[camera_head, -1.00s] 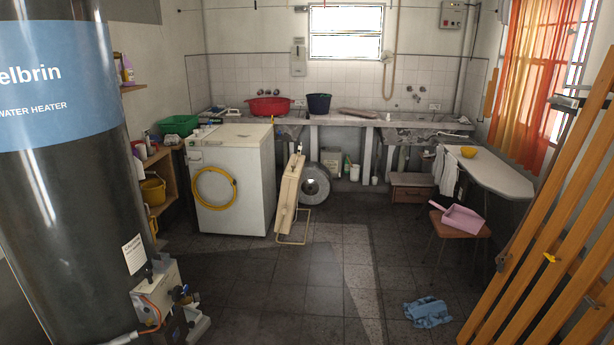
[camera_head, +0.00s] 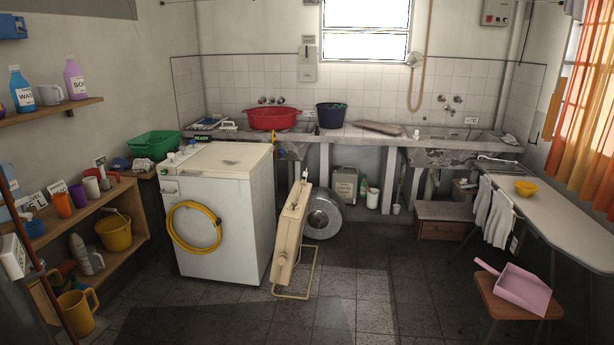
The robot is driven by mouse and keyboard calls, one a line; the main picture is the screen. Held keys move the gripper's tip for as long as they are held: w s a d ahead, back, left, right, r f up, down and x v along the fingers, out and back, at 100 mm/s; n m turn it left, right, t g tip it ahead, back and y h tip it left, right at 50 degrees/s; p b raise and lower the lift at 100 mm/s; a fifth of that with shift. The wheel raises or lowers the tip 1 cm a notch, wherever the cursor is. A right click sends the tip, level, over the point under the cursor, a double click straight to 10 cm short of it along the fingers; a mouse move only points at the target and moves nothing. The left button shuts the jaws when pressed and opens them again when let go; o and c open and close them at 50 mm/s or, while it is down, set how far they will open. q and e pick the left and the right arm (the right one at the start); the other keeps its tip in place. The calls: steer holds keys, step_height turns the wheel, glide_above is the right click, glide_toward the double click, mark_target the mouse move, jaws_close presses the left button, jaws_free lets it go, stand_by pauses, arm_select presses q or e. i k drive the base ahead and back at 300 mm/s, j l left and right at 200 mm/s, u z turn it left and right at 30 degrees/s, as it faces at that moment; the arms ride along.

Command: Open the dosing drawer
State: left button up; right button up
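The white washing machine (camera_head: 225,225) stands left of the middle, against the concrete washtub's left end. A coiled yellow hose (camera_head: 193,227) hangs on its front. The dosing drawer (camera_head: 169,187) seems to be the small panel at the upper left of the machine's front. It looks closed, but it is too small to be sure. Neither of my grippers is in view.
A beige panel-like appliance on a metal frame (camera_head: 291,235) stands close to the machine's right side. Shelves with a yellow bucket (camera_head: 114,233) are at the left. A stool (camera_head: 518,300) with a pink dustpan is at the right. The tiled floor in front is clear.

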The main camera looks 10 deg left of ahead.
mark_target(168, 188)
steer(key=i+u, duration=0.2)
steer(key=i, duration=0.25)
steer(key=i+u, duration=0.2)
steer(key=i, duration=0.3)
steer(key=i+l+u, duration=0.2)
steer(key=i, duration=0.25)
steer(key=i+l+u, duration=0.2)
steer(key=i, duration=0.25)
